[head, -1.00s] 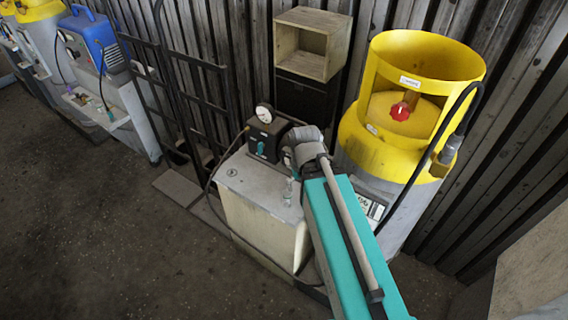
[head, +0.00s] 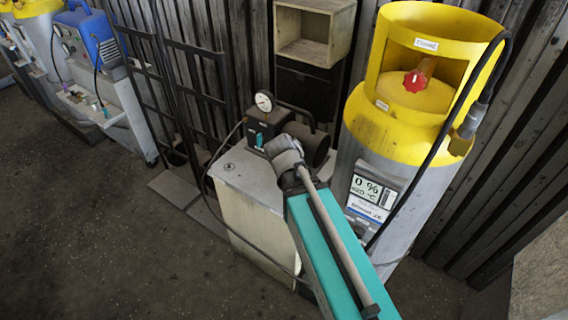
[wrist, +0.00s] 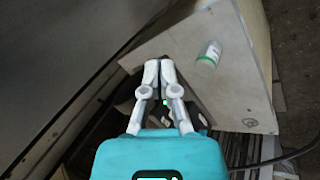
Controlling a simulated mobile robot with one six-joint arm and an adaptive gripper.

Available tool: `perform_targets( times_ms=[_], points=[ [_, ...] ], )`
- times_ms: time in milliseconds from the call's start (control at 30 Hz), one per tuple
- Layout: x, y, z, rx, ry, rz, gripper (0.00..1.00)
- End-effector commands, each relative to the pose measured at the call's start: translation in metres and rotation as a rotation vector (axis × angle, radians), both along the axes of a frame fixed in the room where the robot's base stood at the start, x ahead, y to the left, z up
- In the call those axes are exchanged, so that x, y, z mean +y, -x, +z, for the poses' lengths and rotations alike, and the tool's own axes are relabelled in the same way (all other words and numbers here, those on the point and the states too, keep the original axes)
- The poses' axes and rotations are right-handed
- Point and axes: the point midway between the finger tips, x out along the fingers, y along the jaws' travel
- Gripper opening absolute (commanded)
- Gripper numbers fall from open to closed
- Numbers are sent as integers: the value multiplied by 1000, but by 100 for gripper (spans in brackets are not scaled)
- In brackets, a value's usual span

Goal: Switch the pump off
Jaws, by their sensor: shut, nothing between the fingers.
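The pump (head: 268,132) is a dark unit with a round white gauge (head: 264,101) and a cylindrical motor part at its right. It stands on a pale cabinet (head: 245,205). A small teal switch or lever (head: 259,140) is on its front face; I cannot read its position. My gripper (wrist: 160,64) is shut and empty in the wrist view, its fingertips together over or near the cabinet top.
A yellow-topped grey cylinder (head: 405,135) with a red knob (head: 415,79) stands right of the pump. A black hand truck (head: 180,85) stands left. The floor at front left is clear.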

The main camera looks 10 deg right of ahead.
Motion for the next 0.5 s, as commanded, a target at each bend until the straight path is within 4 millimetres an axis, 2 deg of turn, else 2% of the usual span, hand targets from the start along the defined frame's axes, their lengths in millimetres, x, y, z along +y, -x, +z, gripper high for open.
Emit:
perform_targets(
  times_ms=[33,500],
  points=[
    [1,-4,-12,-10,27,11,0],
    [4,-34,-46,-105,299,111,0]
  ],
)
